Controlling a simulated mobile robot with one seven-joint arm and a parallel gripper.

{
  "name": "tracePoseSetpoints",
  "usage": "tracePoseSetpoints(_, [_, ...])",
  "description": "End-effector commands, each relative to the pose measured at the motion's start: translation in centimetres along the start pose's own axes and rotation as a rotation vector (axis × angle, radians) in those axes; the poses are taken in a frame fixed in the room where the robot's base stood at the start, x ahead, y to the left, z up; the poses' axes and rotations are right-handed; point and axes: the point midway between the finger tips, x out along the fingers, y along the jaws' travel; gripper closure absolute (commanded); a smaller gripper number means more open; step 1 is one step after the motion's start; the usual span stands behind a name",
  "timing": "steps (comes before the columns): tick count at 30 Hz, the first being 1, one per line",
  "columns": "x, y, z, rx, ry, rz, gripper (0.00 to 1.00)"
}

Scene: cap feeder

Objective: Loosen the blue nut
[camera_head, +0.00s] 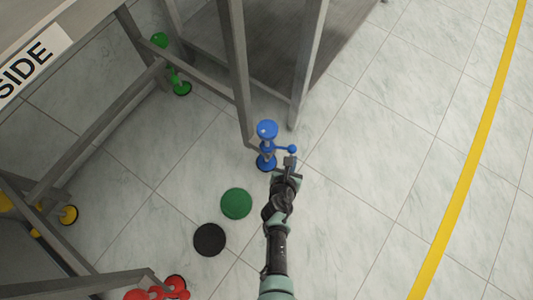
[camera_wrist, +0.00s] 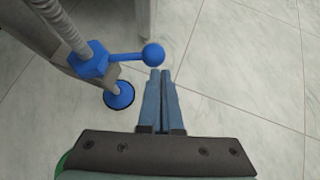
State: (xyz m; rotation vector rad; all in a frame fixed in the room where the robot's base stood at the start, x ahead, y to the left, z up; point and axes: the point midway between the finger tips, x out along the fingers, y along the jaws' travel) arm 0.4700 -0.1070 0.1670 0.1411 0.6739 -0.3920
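The blue nut (camera_wrist: 88,62) is a hexagonal collar on a grey threaded rod, with a side handle ending in a round blue ball (camera_wrist: 153,54). In the head view the blue nut (camera_head: 267,148) sits between a blue top knob (camera_head: 267,129) and a blue foot (camera_head: 265,163), with its ball (camera_head: 292,149) pointing right. My gripper (camera_wrist: 161,72) has its fingers together, with no object visible between them. The fingertips are close to the ball in the wrist view; I cannot tell whether they touch. In the head view my gripper (camera_head: 290,162) is just below the ball.
A grey metal frame stands above and left of the nut, one leg (camera_head: 240,70) beside it. Its other feet are green (camera_head: 181,88), yellow (camera_head: 68,215) and red (camera_head: 176,287). Green (camera_head: 236,203) and black (camera_head: 209,239) discs lie on the floor. Floor to the right is clear.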

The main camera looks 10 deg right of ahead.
Motion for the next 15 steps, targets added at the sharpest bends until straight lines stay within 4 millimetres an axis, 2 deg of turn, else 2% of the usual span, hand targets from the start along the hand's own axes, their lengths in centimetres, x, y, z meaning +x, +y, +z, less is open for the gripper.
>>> tracePoseSetpoints(15, [0.77, -0.04, 0.72, 0.009, -0.002, -0.010, 1.00])
